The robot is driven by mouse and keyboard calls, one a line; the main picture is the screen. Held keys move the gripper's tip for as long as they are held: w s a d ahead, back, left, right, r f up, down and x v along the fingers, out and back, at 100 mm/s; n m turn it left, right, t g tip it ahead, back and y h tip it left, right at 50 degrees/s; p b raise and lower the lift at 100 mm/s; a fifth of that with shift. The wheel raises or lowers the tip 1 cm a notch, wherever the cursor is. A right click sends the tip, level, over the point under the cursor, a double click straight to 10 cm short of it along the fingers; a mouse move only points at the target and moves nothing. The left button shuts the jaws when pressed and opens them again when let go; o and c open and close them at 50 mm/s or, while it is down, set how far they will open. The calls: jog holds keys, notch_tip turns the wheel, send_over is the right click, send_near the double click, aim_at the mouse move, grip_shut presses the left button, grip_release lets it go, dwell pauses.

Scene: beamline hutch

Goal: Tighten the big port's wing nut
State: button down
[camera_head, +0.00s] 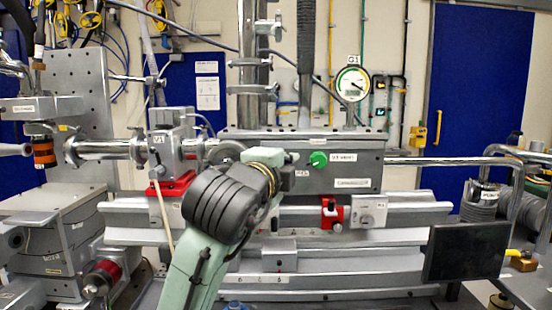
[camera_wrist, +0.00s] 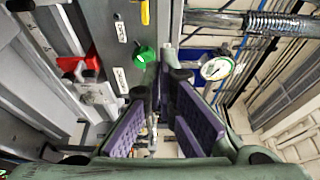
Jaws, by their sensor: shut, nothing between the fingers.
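I cannot make out the big port's wing nut in either view. In the head view a round grey flange (camera_head: 226,152) at the left end of the grey chamber (camera_head: 345,165) is partly covered by my arm. My gripper (camera_wrist: 160,90) shows in the wrist view with purple pads on both fingers. It is shut and empty, pointing past the chamber's face. In the head view my wrist hangs in front of the chamber, left of the green knob (camera_head: 318,159); the fingers are not clear there. The green knob also shows in the wrist view (camera_wrist: 145,56), just beyond the fingers.
A red clamp (camera_head: 332,213) sits on the rail below. A dark monitor (camera_head: 466,251) stands front right. A steel pipe (camera_head: 105,149) runs left of the chamber.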

jog(key=w+a+p, duration=0.2)
jog(key=w+a, duration=0.1)
jog(key=shift+w, duration=0.2)
jog(key=shift+s, duration=0.1)
dwell(0.4)
